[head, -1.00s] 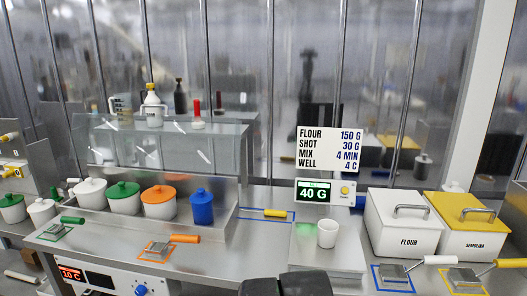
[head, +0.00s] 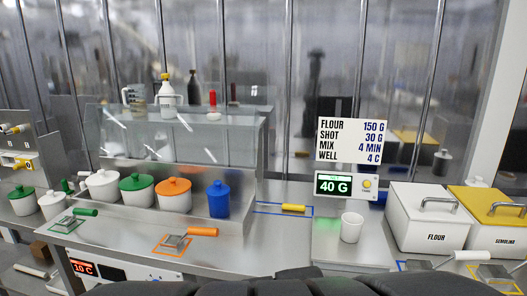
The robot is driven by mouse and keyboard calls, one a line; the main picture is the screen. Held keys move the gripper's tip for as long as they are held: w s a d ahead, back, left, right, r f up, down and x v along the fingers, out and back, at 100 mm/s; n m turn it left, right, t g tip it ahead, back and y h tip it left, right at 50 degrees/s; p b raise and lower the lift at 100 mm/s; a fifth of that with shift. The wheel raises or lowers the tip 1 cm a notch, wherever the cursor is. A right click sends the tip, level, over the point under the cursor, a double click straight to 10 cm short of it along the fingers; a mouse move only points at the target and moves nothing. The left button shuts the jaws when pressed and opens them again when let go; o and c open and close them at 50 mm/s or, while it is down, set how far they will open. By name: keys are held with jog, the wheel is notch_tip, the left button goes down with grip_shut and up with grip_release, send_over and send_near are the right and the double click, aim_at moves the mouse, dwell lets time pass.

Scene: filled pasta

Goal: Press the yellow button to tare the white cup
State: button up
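The white cup (head: 351,227) stands upright on the scale's metal plate (head: 328,249), right of centre in the head view. Behind it is the scale display (head: 333,185), reading 40 G in green. The small round yellow button (head: 367,184) is just right of those digits, on the same white panel. Dark parts of my arm fill the bottom edge of the view, in front of the scale and below the cup. My gripper's fingertips cannot be made out, and nothing of mine touches the button or cup.
A sign (head: 342,140) stands above the display. A flour bin (head: 430,217) and a semolina bin (head: 490,220) stand to the right. A blue-lidded pot (head: 218,201) and other lidded pots stand left. A yellow-handled tool (head: 293,208) lies left of the scale. The air before the button looks clear.

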jog(key=shift+c, duration=0.4)
grip_shut()
dwell(1.4)
